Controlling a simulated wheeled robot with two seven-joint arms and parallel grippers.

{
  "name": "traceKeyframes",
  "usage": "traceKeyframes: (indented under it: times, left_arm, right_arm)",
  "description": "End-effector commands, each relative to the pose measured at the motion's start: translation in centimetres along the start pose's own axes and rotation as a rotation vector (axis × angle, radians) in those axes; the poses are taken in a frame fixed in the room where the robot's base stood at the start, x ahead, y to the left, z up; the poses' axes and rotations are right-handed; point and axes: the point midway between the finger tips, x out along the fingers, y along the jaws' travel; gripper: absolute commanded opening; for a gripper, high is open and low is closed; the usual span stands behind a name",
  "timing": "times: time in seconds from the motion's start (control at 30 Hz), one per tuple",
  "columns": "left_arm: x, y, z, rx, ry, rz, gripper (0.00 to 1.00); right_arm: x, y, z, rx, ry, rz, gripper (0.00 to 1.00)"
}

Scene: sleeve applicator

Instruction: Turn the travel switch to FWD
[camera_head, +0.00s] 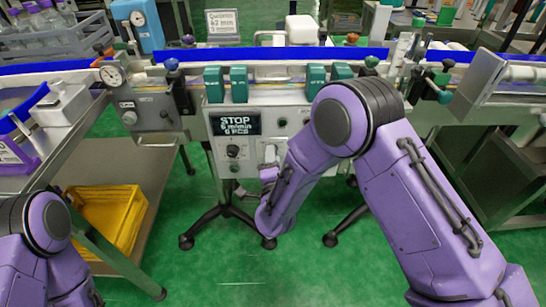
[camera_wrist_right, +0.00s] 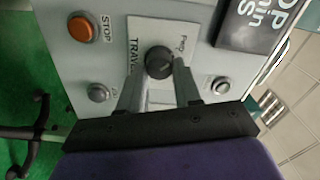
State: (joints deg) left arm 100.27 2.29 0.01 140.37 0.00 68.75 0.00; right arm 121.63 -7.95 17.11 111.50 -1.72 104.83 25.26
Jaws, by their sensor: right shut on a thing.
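The travel switch (camera_wrist_right: 159,62) is a round black knob on a white plate marked TRAVEL in the right wrist view. My right gripper (camera_wrist_right: 158,72) is shut on this knob, with one finger on each side of it. Small lettering shows beside the knob near the right finger, too small to read surely. Which way the knob points is not clear. In the head view my right gripper (camera_head: 270,168) is at the front of the control panel (camera_head: 255,125), and the switch is hidden there. My left arm shows at the lower left; its gripper is out of view.
In the right wrist view an orange STOP button (camera_wrist_right: 83,28) and small round controls (camera_wrist_right: 98,92) and (camera_wrist_right: 221,85) surround the plate. A display (camera_head: 234,124) reads STOP in the head view. A yellow crate (camera_head: 105,218) stands at left.

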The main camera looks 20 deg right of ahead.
Motion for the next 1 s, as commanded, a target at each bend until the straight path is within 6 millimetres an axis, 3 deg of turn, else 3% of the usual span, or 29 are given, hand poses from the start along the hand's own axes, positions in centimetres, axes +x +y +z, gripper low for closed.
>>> traceKeyframes:
  times: [0.63,0.67,0.7,0.73,1.0]
  left_arm:
    - [-0.13,-0.01,-0.05,0.000,0.000,0.000,0.00]
    - [-0.13,-0.01,-0.05,0.000,0.000,0.000,0.00]
    - [-0.13,-0.01,-0.06,0.000,0.000,0.000,0.00]
    - [-0.13,-0.01,-0.06,0.000,0.000,0.000,0.00]
    - [-0.14,-0.01,-0.06,0.000,0.000,0.000,0.00]
  right_arm:
    - [-0.11,0.12,0.13,-0.051,-0.005,0.003,0.03]
    - [-0.12,0.12,0.13,-0.051,-0.005,0.003,0.40]
    - [-0.11,0.12,0.13,-0.051,-0.005,0.003,0.53]
    - [-0.10,0.11,0.12,-0.050,-0.004,0.003,0.59]
    - [-0.11,0.04,0.07,-0.048,-0.002,0.001,0.59]
